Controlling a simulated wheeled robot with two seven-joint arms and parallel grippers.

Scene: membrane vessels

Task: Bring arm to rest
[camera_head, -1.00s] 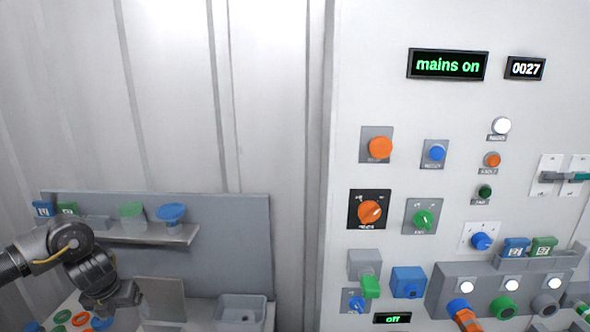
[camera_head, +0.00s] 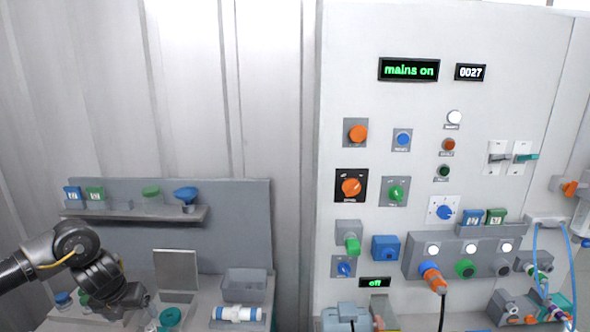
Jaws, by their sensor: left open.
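My left arm comes in from the left edge, and my left gripper (camera_head: 138,298) hangs at the lower left. It is over the bench in front of the grey backboard, with its jaws apart and nothing seen between them. A teal round part (camera_head: 170,318) sits just to its right and below; I cannot tell the gap between them. My right gripper is not in view.
A white cylinder with blue bands (camera_head: 236,314) lies before a grey bin (camera_head: 245,287). A shelf (camera_head: 135,213) holds coloured pieces. The control panel (camera_head: 420,130) stands right, its display (camera_head: 409,70) reading "mains on". An orange plug (camera_head: 432,277) trails a cable.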

